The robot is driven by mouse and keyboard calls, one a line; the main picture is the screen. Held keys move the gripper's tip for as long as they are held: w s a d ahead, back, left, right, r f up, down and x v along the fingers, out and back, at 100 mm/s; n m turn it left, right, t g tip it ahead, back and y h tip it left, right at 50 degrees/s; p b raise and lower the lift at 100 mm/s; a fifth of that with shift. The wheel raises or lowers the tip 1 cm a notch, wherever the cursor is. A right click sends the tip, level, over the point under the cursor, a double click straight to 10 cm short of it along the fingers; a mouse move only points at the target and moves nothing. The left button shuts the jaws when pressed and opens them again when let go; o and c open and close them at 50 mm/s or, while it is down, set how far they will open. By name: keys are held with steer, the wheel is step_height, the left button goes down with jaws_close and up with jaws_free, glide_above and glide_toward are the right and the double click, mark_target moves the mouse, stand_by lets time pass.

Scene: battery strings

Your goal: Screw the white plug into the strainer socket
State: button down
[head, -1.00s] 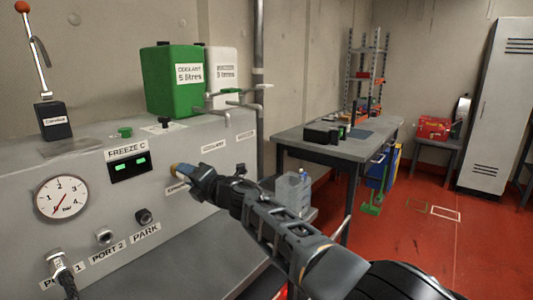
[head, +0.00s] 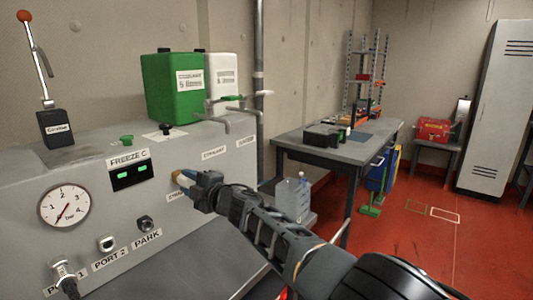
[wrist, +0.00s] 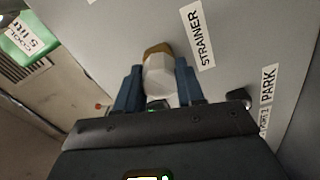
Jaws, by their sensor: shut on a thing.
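The white plug (wrist: 158,80) is between my gripper's (wrist: 158,72) two blue fingers in the wrist view. My gripper is shut on it. A brass-coloured part (wrist: 158,49) shows at the plug's far end, against the grey panel beside the STRAINER label (wrist: 197,37). In the head view the plug (head: 184,179) is at the tip of my gripper (head: 192,180), close to the panel front. The strainer socket's opening is not visible, and I cannot tell how deep the plug sits.
The grey panel (head: 85,240) carries a gauge (head: 65,206) and the PARK fitting (head: 145,223). A green coolant can (head: 172,100) and a white can (head: 228,75) stand on top, with pipes and taps near them. A workbench (head: 350,148) stands to the right.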

steer(key=m, duration=0.5)
steer(key=shift+m+p, duration=0.35)
steer(key=shift+m, duration=0.05)
steer(key=c, duration=0.6)
jaws_free()
steer(key=shift+d, duration=0.55)
steer(key=shift+s+d, duration=0.5)
steer(key=shift+s, duration=0.35)
steer(key=shift+s+d+r+p, duration=0.1)
steer(key=shift+s+d+p, duration=0.2)
steer(key=shift+d+p, duration=0.25)
steer(key=shift+s+d, duration=0.35)
